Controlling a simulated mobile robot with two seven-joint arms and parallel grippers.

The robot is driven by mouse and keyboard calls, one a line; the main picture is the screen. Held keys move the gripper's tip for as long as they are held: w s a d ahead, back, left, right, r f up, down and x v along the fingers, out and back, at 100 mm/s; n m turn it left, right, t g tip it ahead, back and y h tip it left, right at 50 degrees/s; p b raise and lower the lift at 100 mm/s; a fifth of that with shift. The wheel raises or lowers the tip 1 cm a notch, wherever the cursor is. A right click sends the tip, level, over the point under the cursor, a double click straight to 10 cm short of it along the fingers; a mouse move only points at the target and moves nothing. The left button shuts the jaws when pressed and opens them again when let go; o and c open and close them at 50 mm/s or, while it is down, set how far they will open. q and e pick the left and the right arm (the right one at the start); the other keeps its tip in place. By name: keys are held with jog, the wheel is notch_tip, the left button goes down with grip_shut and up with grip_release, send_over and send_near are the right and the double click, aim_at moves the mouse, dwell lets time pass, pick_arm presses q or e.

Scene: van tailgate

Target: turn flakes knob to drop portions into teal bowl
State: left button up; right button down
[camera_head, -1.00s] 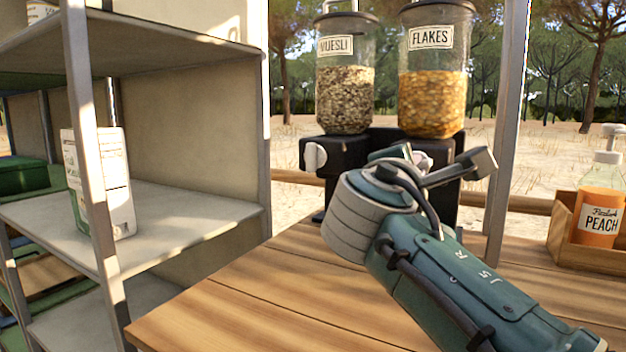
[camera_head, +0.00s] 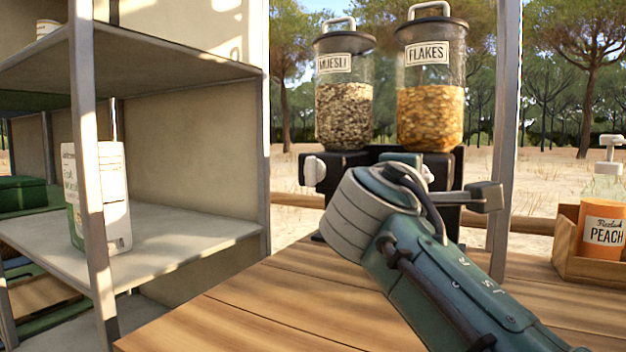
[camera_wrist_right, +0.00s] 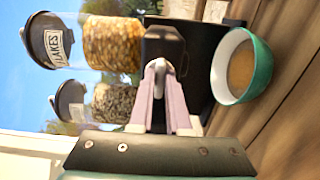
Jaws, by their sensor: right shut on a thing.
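The flakes dispenser (camera_head: 430,110), a clear canister of golden flakes, stands on a black base behind my right arm. In the right wrist view the same dispenser (camera_wrist_right: 112,42) appears turned sideways. My right gripper (camera_wrist_right: 158,82) is shut on the pale flakes knob (camera_wrist_right: 159,66) at the front of the base. In the head view my right wrist hides the gripper and most of the knob. The teal bowl (camera_wrist_right: 263,70) sits by the base in the right wrist view, with a brownish layer inside. In the head view the bowl is hidden. My left gripper is out of view.
The muesli dispenser (camera_head: 344,115) with its white knob (camera_head: 314,170) stands left of the flakes. A metal post (camera_head: 505,140) rises close to my right wrist. A wooden crate (camera_head: 568,265) with bottles is at right. Shelving stands at left; the front tabletop (camera_head: 260,315) is clear.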

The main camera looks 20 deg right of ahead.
jog(key=c, duration=0.9)
grip_release()
jog(key=v, duration=1)
